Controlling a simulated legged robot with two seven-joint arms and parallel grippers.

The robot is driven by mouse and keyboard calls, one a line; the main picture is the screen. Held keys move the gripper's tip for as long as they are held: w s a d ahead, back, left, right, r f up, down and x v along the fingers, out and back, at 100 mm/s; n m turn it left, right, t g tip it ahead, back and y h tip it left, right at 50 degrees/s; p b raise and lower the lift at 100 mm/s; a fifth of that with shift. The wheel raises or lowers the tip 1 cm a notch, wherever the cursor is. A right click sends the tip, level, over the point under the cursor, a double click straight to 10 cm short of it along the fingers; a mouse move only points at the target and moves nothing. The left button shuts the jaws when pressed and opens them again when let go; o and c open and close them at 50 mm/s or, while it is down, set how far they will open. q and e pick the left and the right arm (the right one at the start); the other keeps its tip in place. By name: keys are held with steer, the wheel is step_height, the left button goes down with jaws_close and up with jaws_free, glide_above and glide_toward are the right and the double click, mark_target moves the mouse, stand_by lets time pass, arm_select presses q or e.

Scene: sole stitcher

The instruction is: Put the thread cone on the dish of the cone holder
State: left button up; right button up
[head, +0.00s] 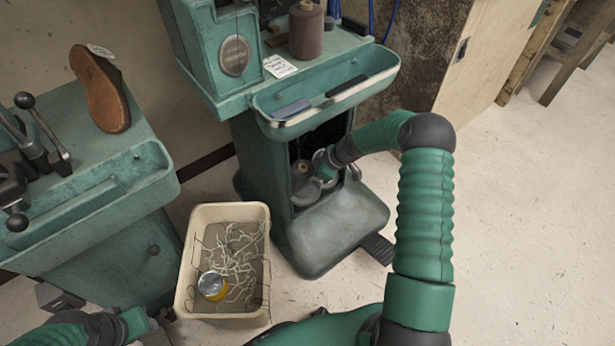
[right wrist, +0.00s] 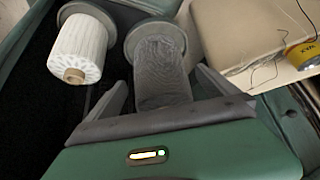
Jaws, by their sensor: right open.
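In the right wrist view a grey thread cone (right wrist: 160,75) stands with its base against a round grey dish (right wrist: 170,30). A white thread cone (right wrist: 78,45) with a brown core is on a second dish (right wrist: 98,12) beside it. My right gripper (right wrist: 162,78) is open, with one finger on each side of the grey cone; whether they touch it I cannot tell. In the head view my right gripper (head: 326,164) reaches into the stitcher's lower opening, where a dish (head: 306,196) partly shows. My left gripper (head: 160,318) is at the lower left, its fingers unclear.
A brown thread cone (head: 306,32) stands on top of the teal stitcher (head: 240,95). A beige bin (head: 180,290) with thread scraps and a yellow tin (head: 212,286) is on the floor. Floor at right is clear.

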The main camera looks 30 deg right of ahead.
steer(key=p+v, duration=0.3)
steer(key=v, duration=0.7)
steer(key=s+a+r+m+g+h, duration=0.15)
steer(key=s+a+r+m, duration=0.3)
steer(key=s+a, duration=0.6)
steer(key=s+a+r+m+g+h, duration=0.1)
steer(key=s+a+r+m+h, duration=0.2)
steer(key=s+a+r, duration=0.5)
steer(key=w+p+v, duration=0.3)
steer(key=p+v, duration=1)
steer(key=p, duration=0.2)
steer(key=w+a+r+p+v, duration=0.1)
steer(key=w+p+v, duration=0.2)
steer(key=p+v, duration=1.1)
steer(key=shift+r+p, duration=0.25)
steer(key=shift+p, duration=0.1)
steer(key=shift+y, duration=0.25)
